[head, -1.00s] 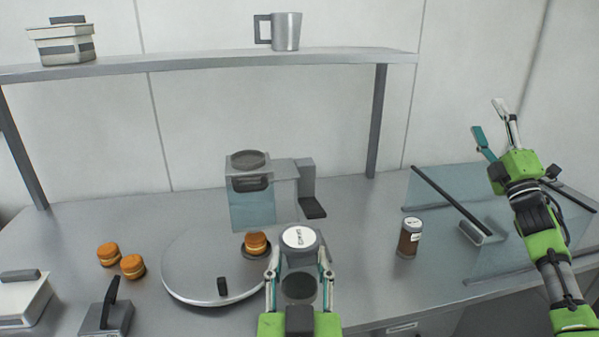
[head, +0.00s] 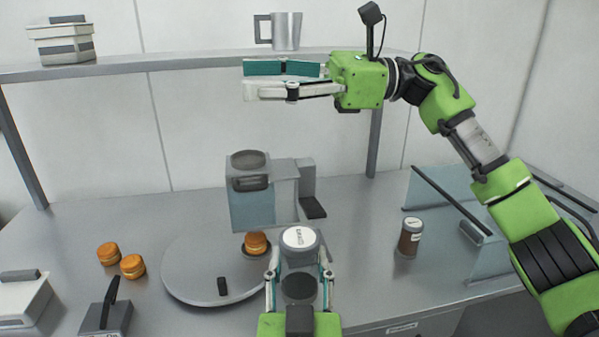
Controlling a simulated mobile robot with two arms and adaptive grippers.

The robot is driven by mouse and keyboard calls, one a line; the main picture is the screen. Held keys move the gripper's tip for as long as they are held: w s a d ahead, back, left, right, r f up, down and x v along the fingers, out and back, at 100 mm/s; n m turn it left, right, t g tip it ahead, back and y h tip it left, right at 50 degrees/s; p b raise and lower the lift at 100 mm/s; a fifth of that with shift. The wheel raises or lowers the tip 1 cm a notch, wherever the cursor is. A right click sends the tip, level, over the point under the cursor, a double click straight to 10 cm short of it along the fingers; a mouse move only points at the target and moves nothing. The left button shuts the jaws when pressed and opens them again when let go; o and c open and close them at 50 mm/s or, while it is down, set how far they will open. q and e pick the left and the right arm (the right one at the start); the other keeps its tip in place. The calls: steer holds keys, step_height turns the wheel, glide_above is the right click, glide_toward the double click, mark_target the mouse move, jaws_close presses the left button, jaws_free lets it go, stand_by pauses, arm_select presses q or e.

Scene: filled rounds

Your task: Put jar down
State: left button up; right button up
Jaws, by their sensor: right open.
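A jar with a white lid (head: 299,238) sits between the fingers of my left gripper (head: 299,262), low in the middle, over the front of the counter. The lid faces up with dark writing. The fingers hold it from both sides and hide part of its body; I cannot tell whether its bottom touches the counter.
The shelf (head: 180,62) carries a metal mug (head: 287,32) and stacked boxes (head: 62,42). A round tray (head: 190,275) has a bun (head: 255,243) at its right. A grey machine (head: 252,205) stands behind. Two buns (head: 108,254) lie left. Glass panels (head: 480,262) stand right.

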steer(key=s+a+f+n+g+h, duration=0.1)
steer(key=s+a+f+n+h, duration=0.35)
steer(key=s+h, duration=0.2)
steer(key=n+t+h, duration=0.3)
steer(key=t+h, duration=0.1)
steer(key=h, duration=0.8)
glide_toward(299, 237)
step_height(299, 237, down, 12)
steer(key=shift+w+d+r, duration=0.15)
steer(key=shift+c, duration=0.4)
steer(key=c, duration=1.3)
arm_select(q)
steer(key=o, duration=1.3)
arm_select(e)
steer(key=shift+c, duration=0.6)
